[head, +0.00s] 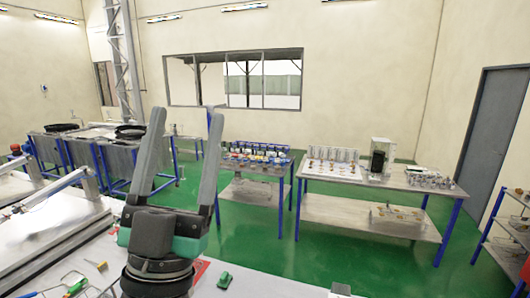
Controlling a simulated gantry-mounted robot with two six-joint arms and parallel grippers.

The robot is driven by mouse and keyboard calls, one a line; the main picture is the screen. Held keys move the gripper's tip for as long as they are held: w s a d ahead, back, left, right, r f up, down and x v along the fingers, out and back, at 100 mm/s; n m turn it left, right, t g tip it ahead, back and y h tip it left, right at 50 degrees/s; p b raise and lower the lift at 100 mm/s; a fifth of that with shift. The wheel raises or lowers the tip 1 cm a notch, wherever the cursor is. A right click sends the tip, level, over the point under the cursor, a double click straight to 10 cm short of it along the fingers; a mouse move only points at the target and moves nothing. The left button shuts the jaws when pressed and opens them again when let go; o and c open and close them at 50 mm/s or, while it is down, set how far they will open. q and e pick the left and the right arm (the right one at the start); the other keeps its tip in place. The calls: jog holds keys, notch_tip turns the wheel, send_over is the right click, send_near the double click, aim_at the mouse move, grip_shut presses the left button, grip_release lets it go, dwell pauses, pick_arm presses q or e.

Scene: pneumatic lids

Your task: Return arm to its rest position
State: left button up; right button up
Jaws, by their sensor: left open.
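My left gripper (186,115) stands upright in the lower left-centre of the head view, above the near worktable. Its two long grey fingers point up and are spread wide apart. My right gripper is not in the head view.
Pale lids with metal struts (55,192) lie at the left. Farther tables hold small parts (255,158) and a coffee-machine-like device (380,158). Green floor is clear between.

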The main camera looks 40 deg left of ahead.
pick_arm(q)
jog(key=w+d+m+h, duration=0.2)
jog(key=d+h, duration=0.8)
jog(key=h, duration=0.5)
jog(key=shift+w+m+t+h, duration=0.2)
jog(key=shift+m+t+h, duration=0.1)
jog(key=shift+m, duration=0.5)
